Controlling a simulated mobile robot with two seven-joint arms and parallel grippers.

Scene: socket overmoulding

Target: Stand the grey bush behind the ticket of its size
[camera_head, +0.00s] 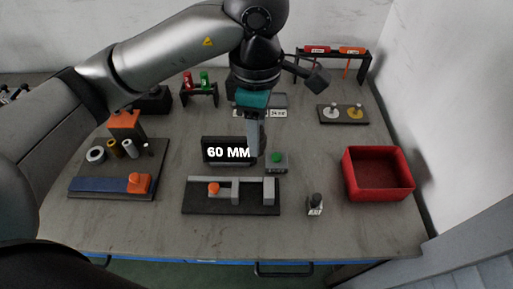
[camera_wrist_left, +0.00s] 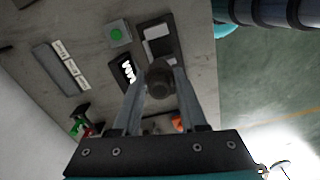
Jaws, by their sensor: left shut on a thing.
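My left gripper (camera_head: 255,153) hangs fingers-down over the middle of the table, beside the display. In the left wrist view its fingertips (camera_wrist_left: 160,75) are shut on a dark grey round piece, which looks like the grey bush (camera_wrist_left: 159,84), seen end-on. In the head view I cannot make out the held bush. The ticket strip (camera_wrist_left: 63,66) carries several white tickets in the left wrist view; in the head view tickets (camera_head: 278,113) show behind the gripper, partly hidden by it. One seems to read 34. The display (camera_head: 226,150) reads 60 MM. My right gripper is not in view.
A green button box (camera_head: 278,168) stands right of the gripper. In front is a black gauge fixture (camera_head: 205,207) with an orange knob. A dark labelled piece (camera_head: 316,204) and a red bin (camera_head: 379,196) are at right.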

